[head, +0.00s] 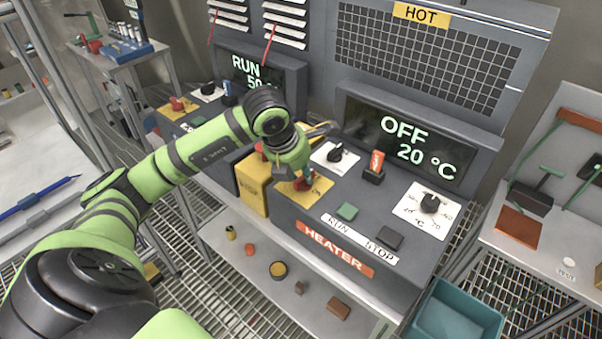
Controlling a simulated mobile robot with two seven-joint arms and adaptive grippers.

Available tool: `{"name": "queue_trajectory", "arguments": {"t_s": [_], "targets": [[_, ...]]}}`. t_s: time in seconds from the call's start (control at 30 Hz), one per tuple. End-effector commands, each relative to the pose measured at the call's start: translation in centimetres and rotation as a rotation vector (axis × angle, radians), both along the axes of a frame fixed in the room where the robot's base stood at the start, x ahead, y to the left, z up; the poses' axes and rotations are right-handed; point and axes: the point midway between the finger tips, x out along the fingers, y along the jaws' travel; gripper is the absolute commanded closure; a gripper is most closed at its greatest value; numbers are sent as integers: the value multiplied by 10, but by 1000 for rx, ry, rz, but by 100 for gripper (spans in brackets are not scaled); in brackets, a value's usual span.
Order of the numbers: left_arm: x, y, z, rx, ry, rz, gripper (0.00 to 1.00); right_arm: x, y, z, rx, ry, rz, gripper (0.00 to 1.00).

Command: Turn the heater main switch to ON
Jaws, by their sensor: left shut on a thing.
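The heater panel carries a red HEATER label (335,247) on its front edge. Its display (410,140) reads OFF and 20 °C. A red rotary switch (305,173) sits on a yellow plate (290,190) at the panel's left side, and looks like the main switch. My left gripper (301,177) is down at this switch and shut on it. My right gripper is not in view.
Close by are a black knob (337,154), an orange-topped switch (376,163), a green RUN button (347,211), a dark STOP button (389,238) and a temperature dial (430,204). A yellow box (252,188) stands left of the plate. A teal bin (455,316) stands below right.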

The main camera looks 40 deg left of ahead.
Motion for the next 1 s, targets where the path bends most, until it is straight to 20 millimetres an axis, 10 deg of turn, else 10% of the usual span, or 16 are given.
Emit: {"name": "queue_trajectory", "arguments": {"t_s": [1.0], "targets": [[7, 2, 0, -2, -4, -871, 100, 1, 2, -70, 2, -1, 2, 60]]}}
